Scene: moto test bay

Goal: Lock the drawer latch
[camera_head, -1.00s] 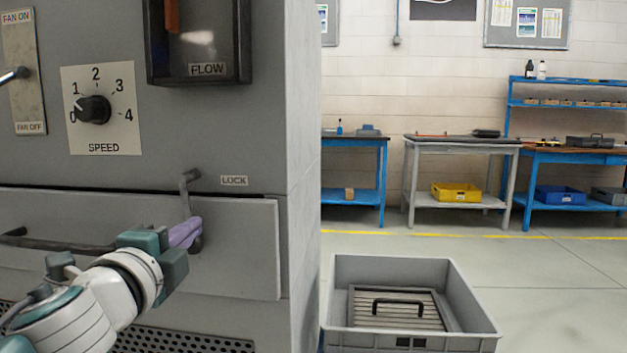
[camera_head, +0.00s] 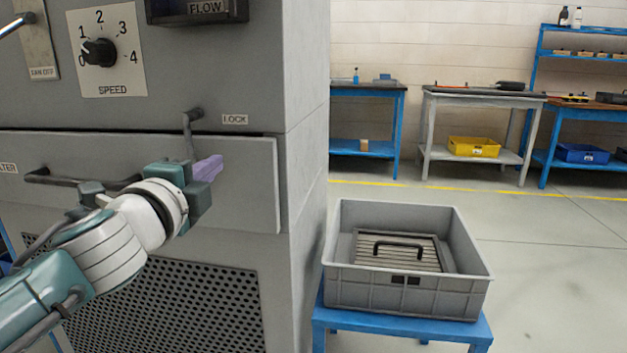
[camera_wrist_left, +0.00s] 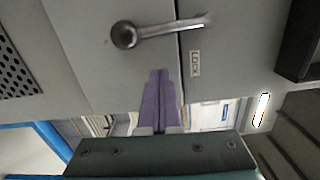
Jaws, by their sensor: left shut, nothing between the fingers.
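The drawer latch (camera_head: 189,136) is a grey lever on the right part of the grey drawer front (camera_head: 245,180). It stands about upright, crossing the drawer's top seam, left of the LOCK label (camera_head: 235,119). Its lower end is hidden behind my left gripper (camera_head: 208,168) in the head view. In the wrist view the latch (camera_wrist_left: 160,30) shows its round pivot on the drawer and its arm across the seam. My left gripper's purple fingers (camera_wrist_left: 160,100) are shut and empty, pointing toward the front beside the latch, apart from it. My right gripper is not in view.
A bar handle (camera_head: 85,181) crosses the drawer front at left. The speed dial (camera_head: 100,52) is above. A grey crate (camera_head: 400,296) holding a slatted panel with a handle stands on a blue stand right of the cabinet. Floor beyond is open.

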